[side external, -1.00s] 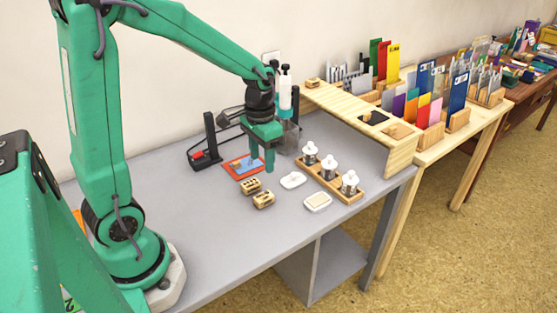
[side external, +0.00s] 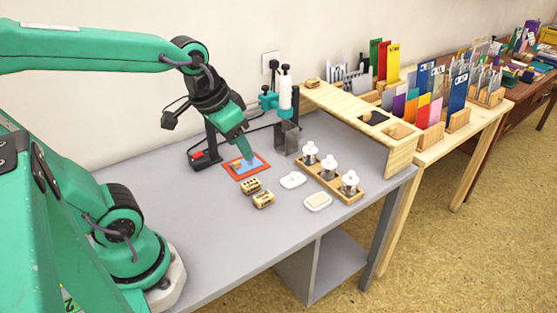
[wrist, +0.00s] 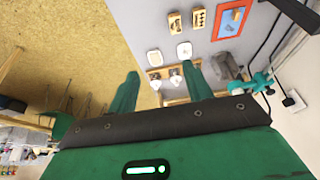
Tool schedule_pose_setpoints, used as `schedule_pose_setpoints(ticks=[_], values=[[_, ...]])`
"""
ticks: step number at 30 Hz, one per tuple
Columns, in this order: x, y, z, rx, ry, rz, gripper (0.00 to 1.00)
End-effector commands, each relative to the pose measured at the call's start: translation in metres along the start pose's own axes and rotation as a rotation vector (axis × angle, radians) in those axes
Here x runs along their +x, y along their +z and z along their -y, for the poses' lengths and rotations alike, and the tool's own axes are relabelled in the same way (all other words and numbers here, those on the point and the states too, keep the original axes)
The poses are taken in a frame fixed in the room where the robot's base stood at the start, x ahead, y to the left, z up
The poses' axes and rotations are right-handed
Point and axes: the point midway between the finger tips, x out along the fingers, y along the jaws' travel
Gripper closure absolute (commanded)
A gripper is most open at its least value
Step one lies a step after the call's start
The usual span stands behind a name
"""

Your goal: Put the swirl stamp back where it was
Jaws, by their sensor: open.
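My gripper (side external: 246,152) is tilted down to the right in the side view, over or in front of the red-bordered mat with a blue middle (side external: 258,163). In the wrist view my gripper (wrist: 162,70) has its two fingers wide apart with nothing held between them. Two wooden blocks with dark marks, one behind (side external: 250,186) and one in front (side external: 263,199), lie before the mat; I cannot tell whether either is the swirl stamp. A small tan thing (side external: 236,164) shows on the mat, partly beside the gripper. No swirl design is readable.
A wooden rack (side external: 345,192) holds three white-topped jars. Two white pads, one rounded (side external: 292,180) and one squarer (side external: 317,201), lie before it. A grey container (side external: 287,137) stands behind. A wooden shelf (side external: 345,105) borders the right. The grey table's front left is clear.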

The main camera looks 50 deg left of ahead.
Motion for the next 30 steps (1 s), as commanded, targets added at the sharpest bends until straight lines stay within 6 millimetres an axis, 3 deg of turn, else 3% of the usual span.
schedule_pose_setpoints(ticks=[11,30], values=[[-0.024,0.025,-0.011,-0.002,0.015,-0.119,0.5],[-0.025,0.026,-0.011,-0.004,0.016,-0.123,0.5]])
